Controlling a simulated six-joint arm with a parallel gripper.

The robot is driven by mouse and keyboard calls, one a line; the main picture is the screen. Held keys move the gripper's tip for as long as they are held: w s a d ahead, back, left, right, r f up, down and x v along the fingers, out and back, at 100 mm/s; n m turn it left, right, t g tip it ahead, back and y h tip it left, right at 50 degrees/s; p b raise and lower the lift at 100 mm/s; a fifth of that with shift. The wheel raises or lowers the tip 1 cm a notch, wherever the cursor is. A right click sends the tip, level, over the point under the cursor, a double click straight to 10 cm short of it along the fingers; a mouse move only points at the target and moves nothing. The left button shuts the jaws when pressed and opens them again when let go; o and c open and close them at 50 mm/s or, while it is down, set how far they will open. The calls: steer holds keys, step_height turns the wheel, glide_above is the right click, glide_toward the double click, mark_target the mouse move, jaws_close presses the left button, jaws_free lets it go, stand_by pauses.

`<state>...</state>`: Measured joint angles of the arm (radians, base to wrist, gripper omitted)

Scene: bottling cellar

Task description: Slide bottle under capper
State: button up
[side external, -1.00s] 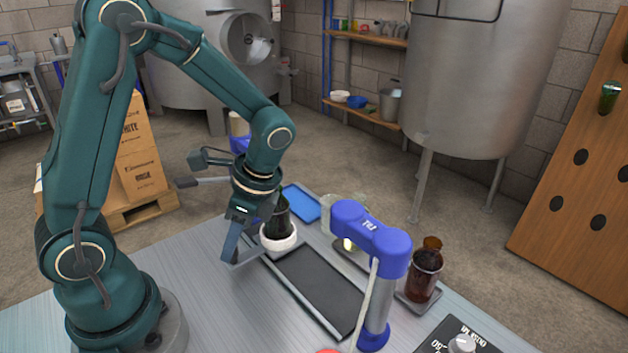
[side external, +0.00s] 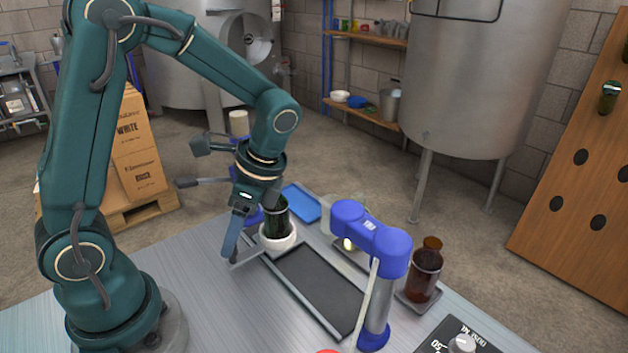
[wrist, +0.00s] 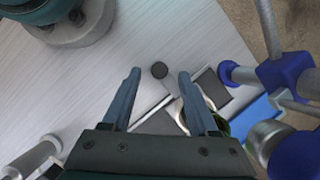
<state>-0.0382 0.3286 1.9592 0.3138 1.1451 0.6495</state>
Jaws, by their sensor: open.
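A dark green bottle (side external: 277,218) stands upright in a white round holder (side external: 279,243) at the far left end of a dark sunken track (side external: 318,288). The capper, a blue arm on a grey post (side external: 372,240), stands at the track's right side. My gripper (side external: 233,246) is left of the bottle, low over the bench, open and empty. In the wrist view both fingers of my gripper (wrist: 159,75) are spread. The white holder and green bottle are partly hidden behind the right finger there.
A brown bottle (side external: 425,272) stands on a small tray right of the capper. A blue tray (side external: 301,203) lies behind the green bottle. A dial panel (side external: 452,340) is at the front right. The bench left of the track is clear.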

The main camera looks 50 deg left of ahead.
steer(key=shift+v, duration=1.45)
steer(key=t+h, duration=0.1)
steer(key=s+t+h, duration=0.1)
steer(key=t+h, duration=0.1)
steer(key=shift+s+a+f+m, duration=0.2)
steer(key=shift+s+a+m, duration=0.1)
steer(key=shift+a+m, duration=0.1)
steer(key=shift+s+a+r+n, duration=0.15)
steer(key=shift+a+n, duration=0.25)
steer(key=shift+a, duration=0.1)
steer(key=shift+f, duration=2.5)
jaws_close()
